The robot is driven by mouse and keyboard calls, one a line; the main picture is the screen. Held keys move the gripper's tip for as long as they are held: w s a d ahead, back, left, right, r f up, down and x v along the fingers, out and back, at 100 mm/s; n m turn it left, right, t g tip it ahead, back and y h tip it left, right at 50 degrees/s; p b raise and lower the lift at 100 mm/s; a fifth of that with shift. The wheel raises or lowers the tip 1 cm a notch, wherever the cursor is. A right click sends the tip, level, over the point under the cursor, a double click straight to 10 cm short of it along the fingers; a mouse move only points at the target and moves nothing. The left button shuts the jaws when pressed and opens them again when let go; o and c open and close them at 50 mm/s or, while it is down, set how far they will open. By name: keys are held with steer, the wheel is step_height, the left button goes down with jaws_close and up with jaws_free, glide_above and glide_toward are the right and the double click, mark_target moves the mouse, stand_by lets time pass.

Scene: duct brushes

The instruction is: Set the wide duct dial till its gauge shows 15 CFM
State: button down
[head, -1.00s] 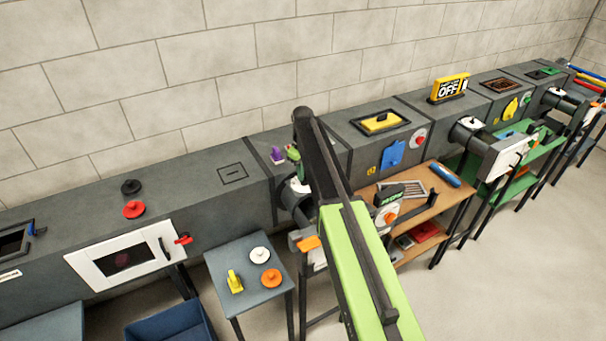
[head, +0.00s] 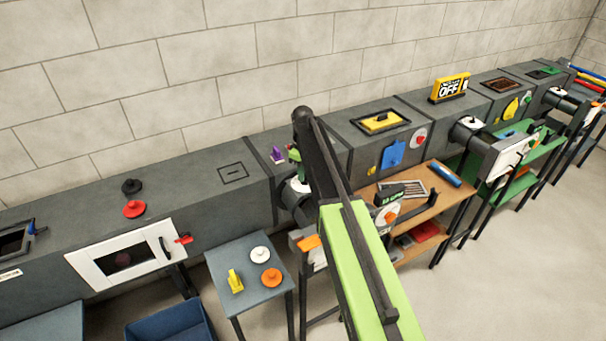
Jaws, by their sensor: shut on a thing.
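A dial with an orange knob and a pale face (head: 387,216) is at the wooden-topped table, just right of my green arm. A dark gauge with green characters (head: 392,197) is directly above it. The characters seem to end in CFM, but the number is too small to read surely. I cannot tell surely that this is the wide duct dial. My arm crosses the middle of the head view and covers part of the duct and the dial's left side. My gripper does not show, so its contact with the dial is hidden.
The grey duct (head: 200,185) runs along the block wall. A small grey table (head: 247,295) holds a yellow piece, a white disc and an orange disc. A blue bin (head: 172,325) stands lower left. A wooden table (head: 445,205) is right of my arm; open floor lies lower right.

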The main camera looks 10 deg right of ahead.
steer(key=c, duration=1.5)
jaws_free()
step_height(320, 180, up, 17)
steer(key=p, duration=1.7)
steer(key=shift+r, duration=0.2)
steer(key=shift+d, duration=0.1)
